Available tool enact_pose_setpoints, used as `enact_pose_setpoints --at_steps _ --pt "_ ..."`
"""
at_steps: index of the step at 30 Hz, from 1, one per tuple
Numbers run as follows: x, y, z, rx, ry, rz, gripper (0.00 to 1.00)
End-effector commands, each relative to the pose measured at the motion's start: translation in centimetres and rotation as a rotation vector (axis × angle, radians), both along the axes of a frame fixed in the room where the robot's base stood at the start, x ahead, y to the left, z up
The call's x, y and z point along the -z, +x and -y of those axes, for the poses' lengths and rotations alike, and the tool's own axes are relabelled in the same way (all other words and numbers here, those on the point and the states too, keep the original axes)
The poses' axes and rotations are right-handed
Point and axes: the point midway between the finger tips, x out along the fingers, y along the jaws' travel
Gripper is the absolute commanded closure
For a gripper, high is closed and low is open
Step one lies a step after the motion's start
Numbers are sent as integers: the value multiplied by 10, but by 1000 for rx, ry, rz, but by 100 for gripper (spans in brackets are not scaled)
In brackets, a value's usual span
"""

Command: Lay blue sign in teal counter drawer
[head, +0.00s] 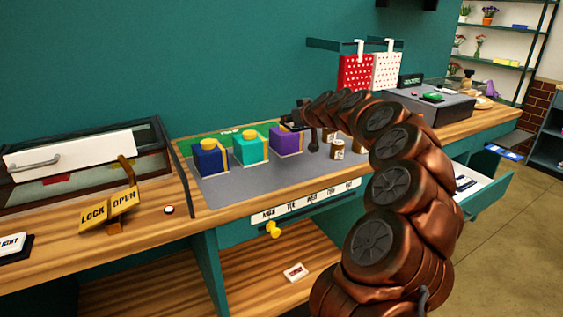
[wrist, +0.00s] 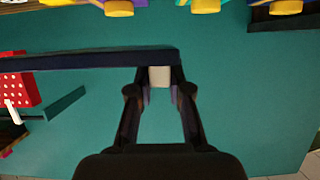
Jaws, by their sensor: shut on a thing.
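My gripper (head: 300,117) is above the counter's grey mat, near the purple box. In the wrist view my gripper (wrist: 159,92) is shut on a small pale block (wrist: 159,76); I cannot tell what it belongs to. A long dark bar (wrist: 75,60) crosses at the fingertips; I cannot tell whether it is held. The teal counter drawer (head: 489,200) stands open at the right, with a white and dark item (head: 466,184) in it, partly hidden by my arm. A flat blue and white piece (head: 503,152), possibly the blue sign, shows beyond the drawer.
Blue (head: 209,160), teal (head: 251,149) and purple (head: 286,141) boxes stand on the grey mat (head: 235,185). Small jars (head: 338,150) stand beside my arm. A yellow lock/open lever (head: 110,212) is at left. The floor at right is clear.

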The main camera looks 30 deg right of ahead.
Motion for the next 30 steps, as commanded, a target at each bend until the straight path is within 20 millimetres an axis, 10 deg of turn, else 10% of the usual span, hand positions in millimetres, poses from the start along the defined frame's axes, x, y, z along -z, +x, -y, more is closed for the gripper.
enact_pose_setpoints --at_steps 30 --pt "116 -2 4 5 1 -1 100"
